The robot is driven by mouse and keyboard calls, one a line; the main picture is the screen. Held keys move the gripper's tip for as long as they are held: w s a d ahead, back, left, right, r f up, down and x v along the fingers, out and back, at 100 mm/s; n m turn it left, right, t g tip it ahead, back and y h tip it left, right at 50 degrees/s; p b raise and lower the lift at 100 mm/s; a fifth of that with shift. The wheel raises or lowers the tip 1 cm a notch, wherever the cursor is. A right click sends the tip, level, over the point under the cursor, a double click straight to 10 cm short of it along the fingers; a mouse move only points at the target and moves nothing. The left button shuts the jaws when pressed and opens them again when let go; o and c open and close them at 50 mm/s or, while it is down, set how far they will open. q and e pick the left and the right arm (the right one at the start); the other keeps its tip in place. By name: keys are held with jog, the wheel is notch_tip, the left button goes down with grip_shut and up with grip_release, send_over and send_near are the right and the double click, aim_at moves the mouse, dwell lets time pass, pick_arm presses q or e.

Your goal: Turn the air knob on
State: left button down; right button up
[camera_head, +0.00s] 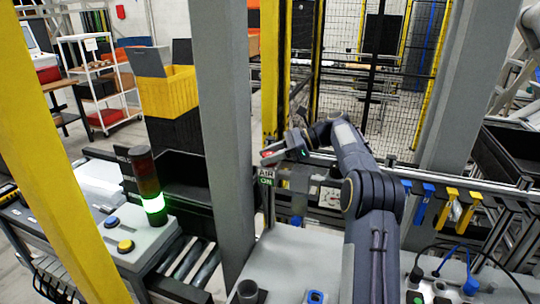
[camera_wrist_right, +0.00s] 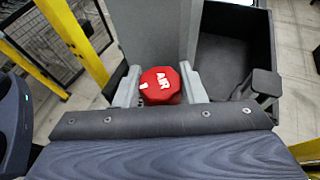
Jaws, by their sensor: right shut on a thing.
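The red air knob (camera_wrist_right: 160,85) is octagonal with white "AIR" lettering and a white mark on its left side. It sits between the two grey fingers of my right gripper (camera_wrist_right: 160,80), which is shut on it from both sides. In the head view my right gripper (camera_head: 272,154) is at the end of the arm, beside the grey post. A little red of the knob shows there. A sign reading "AIR ON" (camera_head: 265,177) is just below, its "ON" part green. My left gripper is out of view.
A thick grey post (camera_head: 222,110) stands directly left of the knob. A signal tower (camera_head: 150,187) with a lit green band stands at left. A pressure gauge (camera_head: 330,196) sits right of the sign. Blue and yellow handles (camera_head: 424,200) hang on the rail at right.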

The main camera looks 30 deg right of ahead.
jog(key=shift+n+g+y, duration=0.4)
jog(key=shift+n+g, duration=0.3)
jog(key=shift+g, duration=0.2)
jog(key=o, duration=1)
